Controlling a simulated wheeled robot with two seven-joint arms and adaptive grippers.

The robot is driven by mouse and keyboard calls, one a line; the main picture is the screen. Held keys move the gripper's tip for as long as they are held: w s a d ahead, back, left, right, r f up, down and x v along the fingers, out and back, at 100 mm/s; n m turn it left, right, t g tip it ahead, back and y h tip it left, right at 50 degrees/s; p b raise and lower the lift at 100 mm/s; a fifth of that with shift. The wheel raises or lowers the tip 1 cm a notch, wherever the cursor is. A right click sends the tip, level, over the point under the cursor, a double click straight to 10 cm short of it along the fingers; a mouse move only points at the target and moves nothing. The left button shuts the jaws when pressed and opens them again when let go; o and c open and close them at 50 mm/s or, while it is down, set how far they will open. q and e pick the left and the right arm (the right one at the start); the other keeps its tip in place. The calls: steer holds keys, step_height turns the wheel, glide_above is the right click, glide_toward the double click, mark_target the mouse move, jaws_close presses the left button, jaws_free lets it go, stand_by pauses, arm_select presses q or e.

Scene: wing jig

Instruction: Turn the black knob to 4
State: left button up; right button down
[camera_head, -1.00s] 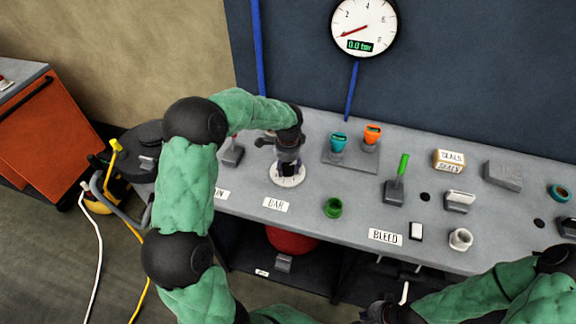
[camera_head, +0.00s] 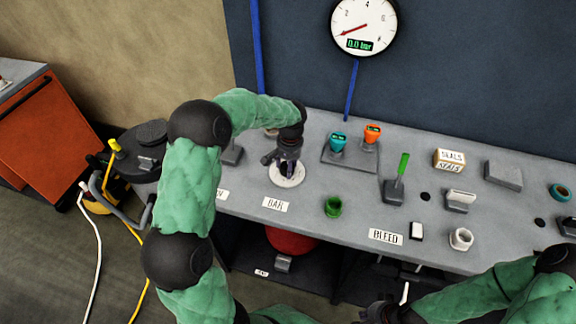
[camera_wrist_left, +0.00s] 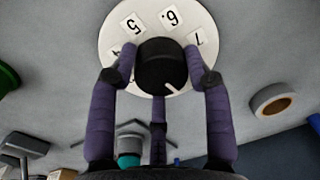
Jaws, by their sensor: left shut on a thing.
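The black knob (camera_wrist_left: 160,62) sits in the middle of a round white dial (camera_wrist_left: 112,38) on the bench top. The dial shows 5, 6 and 7 in the left wrist view, and a partly covered number beside 5. A short white pointer mark on the knob points down and slightly right there; no number is visible at its end. My left gripper (camera_head: 288,171) has its purple fingers closed around the knob, which they hide in the head view. The dial (camera_head: 287,181) shows below it by the BAR label (camera_head: 276,204). My right gripper (camera_head: 378,312) is at the bottom edge, its fingers unclear.
A wall gauge (camera_head: 364,27) reads 0.0 bar. Teal (camera_head: 338,141) and orange (camera_head: 372,133) knobs stand behind to the right. A green-handled lever (camera_head: 402,166), a green cup (camera_head: 333,207) and a SEALS box (camera_head: 450,158) are further right. The BLEED label (camera_head: 385,237) is near the front edge.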

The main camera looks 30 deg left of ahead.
arm_select(q)
steer(key=n, duration=0.5)
steer(key=shift+s+f+g, duration=0.2)
steer(key=shift+g, duration=0.1)
steer(key=shift+d+n, duration=0.1)
steer(key=shift+n, duration=1.1)
steer(key=shift+s+f, duration=0.1)
steer(key=shift+d, duration=0.1)
steer(key=o, duration=1.1)
steer(key=shift+o, duration=0.2)
steer(key=shift+r, duration=0.25)
steer(key=shift+w+r, duration=0.2)
steer(key=shift+r, duration=0.05)
step_height(320, 180, up, 11)
steer(key=shift+w+d+r, duration=0.15)
steer(key=shift+w+d, duration=0.05)
steer(key=shift+w, duration=0.05)
